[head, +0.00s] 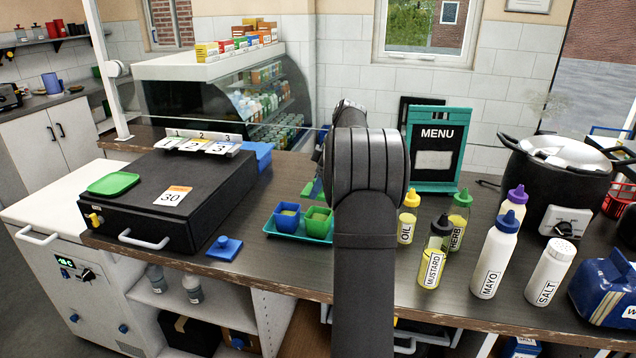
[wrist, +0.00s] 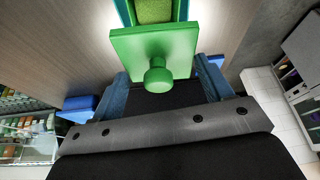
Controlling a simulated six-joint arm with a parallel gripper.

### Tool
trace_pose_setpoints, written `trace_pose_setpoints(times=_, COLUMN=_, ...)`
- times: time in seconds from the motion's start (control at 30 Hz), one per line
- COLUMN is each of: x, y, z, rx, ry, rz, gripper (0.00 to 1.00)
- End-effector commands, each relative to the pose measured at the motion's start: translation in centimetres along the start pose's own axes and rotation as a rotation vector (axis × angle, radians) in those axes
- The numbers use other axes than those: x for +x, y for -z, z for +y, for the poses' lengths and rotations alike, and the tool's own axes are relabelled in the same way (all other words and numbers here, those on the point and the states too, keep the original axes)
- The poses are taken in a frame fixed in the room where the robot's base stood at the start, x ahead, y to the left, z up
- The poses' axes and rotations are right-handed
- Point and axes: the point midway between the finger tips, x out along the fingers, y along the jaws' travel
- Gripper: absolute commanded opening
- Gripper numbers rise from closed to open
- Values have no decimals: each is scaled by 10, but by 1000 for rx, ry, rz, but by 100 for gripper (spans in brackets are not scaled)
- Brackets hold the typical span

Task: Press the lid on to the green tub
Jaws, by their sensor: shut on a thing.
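The green lid (wrist: 125,50) is square with a round knob on top. In the wrist view it sits between the blue fingers of my gripper (wrist: 163,82), which is shut on it. The green tub (wrist: 153,10) shows just beyond the lid, partly hidden by it, with yellowish-green contents visible. In the head view the green tub (head: 318,226) stands in the teal tray (head: 290,235), right of a blue tub (head: 287,220). There my arm hides most of the gripper; a bit of green shows behind the tray.
A blue lid (head: 224,248) lies left of the tray, beside a black box (head: 180,205) carrying a flat green piece (head: 113,184). Oil (head: 406,228), mustard (head: 432,262) and other bottles stand to the right. A menu stand (head: 436,150) is behind them. Bare counter lies before the tray.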

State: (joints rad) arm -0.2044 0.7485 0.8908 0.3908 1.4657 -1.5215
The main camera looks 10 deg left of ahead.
Motion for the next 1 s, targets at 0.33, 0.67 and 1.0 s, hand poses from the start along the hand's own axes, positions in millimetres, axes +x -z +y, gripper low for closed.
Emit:
trace_pose_setpoints(times=0.33, x=14, y=-7, z=-4, rx=28, ry=-68, rz=-7, gripper=43)
trace_pose_setpoints(times=0.67, x=37, y=-17, z=-4, rx=29, ry=-68, rz=-7, gripper=43)
trace_pose_setpoints(times=1.0, x=42, y=-18, z=-4, rx=27, ry=-69, rz=-7, gripper=43)
